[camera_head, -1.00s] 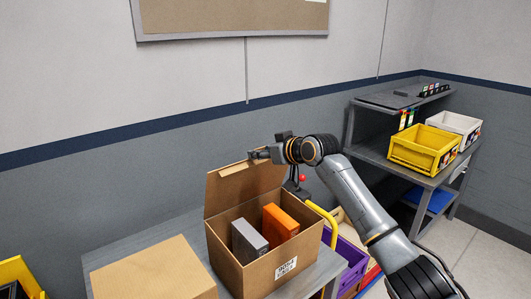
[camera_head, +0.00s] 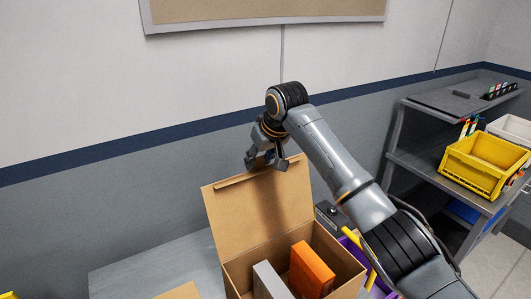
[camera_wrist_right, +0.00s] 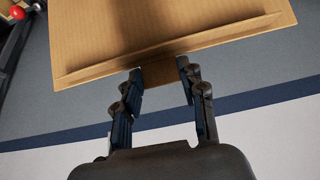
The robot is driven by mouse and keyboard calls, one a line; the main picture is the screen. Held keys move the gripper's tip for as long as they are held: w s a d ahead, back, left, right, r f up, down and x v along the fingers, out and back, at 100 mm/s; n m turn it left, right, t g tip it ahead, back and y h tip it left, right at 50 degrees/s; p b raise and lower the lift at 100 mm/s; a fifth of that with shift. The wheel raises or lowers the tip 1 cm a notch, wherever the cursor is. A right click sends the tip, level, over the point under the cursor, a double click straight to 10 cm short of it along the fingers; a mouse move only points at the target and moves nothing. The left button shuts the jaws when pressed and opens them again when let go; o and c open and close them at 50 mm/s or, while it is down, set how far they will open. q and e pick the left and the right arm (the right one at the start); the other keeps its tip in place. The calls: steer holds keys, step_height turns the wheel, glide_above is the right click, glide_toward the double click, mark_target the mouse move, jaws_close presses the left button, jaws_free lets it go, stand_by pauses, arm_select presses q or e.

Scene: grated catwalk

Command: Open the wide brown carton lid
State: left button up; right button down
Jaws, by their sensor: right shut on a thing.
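The brown carton (camera_head: 343,277) stands on a grey table, with its lid (camera_head: 258,212) raised, standing up at the back of the opening. A grey box (camera_head: 270,281) and an orange box (camera_head: 311,270) are inside it. My right gripper (camera_head: 267,161) is at the top edge of the lid, reaching down from above. In the right wrist view, the fingers (camera_wrist_right: 160,69) are on either side of a small tab at the edge of the lid (camera_wrist_right: 160,28), shut on it. My left gripper is not in view.
Another brown carton (camera_head: 180,292) shows partly at the lower edge. A grey shelf at right holds a yellow bin (camera_head: 484,165) and a white bin (camera_head: 511,130). A yellow handle and a purple bin are partly hidden behind my right arm. The wall is behind the table.

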steer(key=shift+f, duration=0.3)
steer(key=shift+d, duration=0.15)
steer(key=c, duration=0.8)
jaws_free()
steer(key=shift+o, duration=0.2)
steer(key=shift+r, duration=0.1)
steer(key=shift+s+r, duration=0.15)
steer(key=shift+r, duration=0.15)
steer(key=v, duration=1.1)
steer(key=shift+r, duration=0.2)
steer(key=shift+d+f, duration=0.1)
